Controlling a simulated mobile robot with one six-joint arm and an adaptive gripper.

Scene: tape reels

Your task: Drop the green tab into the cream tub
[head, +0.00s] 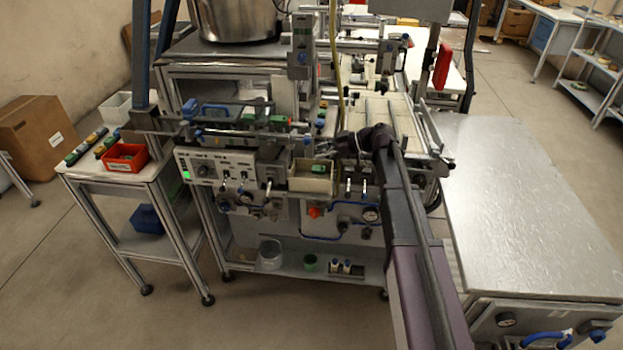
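The cream tub (313,184) is fixed at the front of the machine, near the middle of the head view, with its open top facing up. A small green piece (319,168), which looks like the green tab, shows inside the tub near its back right. My gripper (325,150) is just above and behind the tub's right side, at the end of my dark arm coming from the lower right. The fingers are small and dark here, and I cannot tell whether they are open or shut. I see nothing clearly held between them.
A control box (215,168) with knobs and a green light is left of the tub. A red bin (125,158) stands on the small left table. Rails and a blue-handled bar (215,112) lie behind the gripper. A bare metal table (530,210) is on the right.

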